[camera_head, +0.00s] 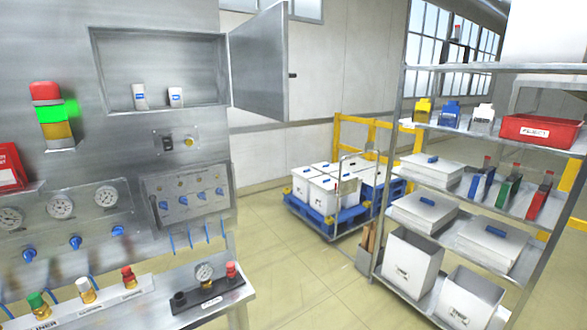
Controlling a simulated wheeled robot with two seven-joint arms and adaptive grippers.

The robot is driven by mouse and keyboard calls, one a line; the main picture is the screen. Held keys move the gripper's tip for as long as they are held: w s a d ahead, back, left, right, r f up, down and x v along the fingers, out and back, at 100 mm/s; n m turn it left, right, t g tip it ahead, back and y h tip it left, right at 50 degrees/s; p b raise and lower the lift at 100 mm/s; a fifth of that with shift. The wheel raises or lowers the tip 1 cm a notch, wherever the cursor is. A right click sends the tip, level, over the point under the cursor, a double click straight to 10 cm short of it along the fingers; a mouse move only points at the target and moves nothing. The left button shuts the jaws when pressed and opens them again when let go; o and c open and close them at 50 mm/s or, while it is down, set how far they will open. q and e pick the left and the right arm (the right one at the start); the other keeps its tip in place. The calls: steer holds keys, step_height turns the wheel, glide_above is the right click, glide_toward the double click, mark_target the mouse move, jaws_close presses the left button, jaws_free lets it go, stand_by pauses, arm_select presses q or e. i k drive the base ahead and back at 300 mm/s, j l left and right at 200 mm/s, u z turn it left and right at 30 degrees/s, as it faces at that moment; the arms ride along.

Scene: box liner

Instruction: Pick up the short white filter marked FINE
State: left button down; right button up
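Two small white filter-like cylinders with blue labels stand in the open recessed cabinet (165,50) at the upper left. The left cylinder (140,100) looks slightly taller. The right cylinder (176,101) looks shorter. Their markings are too small to read, so I cannot tell which says FINE. Neither of my grippers is in view.
The cabinet door (258,62) stands open to the right. Below are gauges, blue valves and a bench (150,300) with coloured fittings and a gauge stand (205,290). A loaded blue cart (325,222) and a metal shelf rack (480,135) stand right. Floor between is clear.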

mark_target(175, 94)
steer(key=i+l+u, duration=0.4)
steer(key=l+u, duration=0.15)
steer(key=i+l+u, duration=0.25)
steer(key=l+u, duration=0.3)
steer(key=l, duration=0.15)
steer(key=i+l+u, duration=0.1)
steer(key=l+u, duration=0.15)
steer(key=l, duration=0.2)
steer(key=l+u, duration=0.25)
steer(key=l, duration=0.15)
steer(key=i+j+z, duration=0.2)
steer(key=i+j, duration=0.2)
steer(key=j, duration=0.25)
steer(key=i+j+z, duration=0.2)
steer(key=i+j, duration=0.15)
steer(key=j, duration=0.3)
steer(key=i+j+z, duration=0.1)
steer(key=j, duration=0.3)
steer(key=i, duration=0.05)
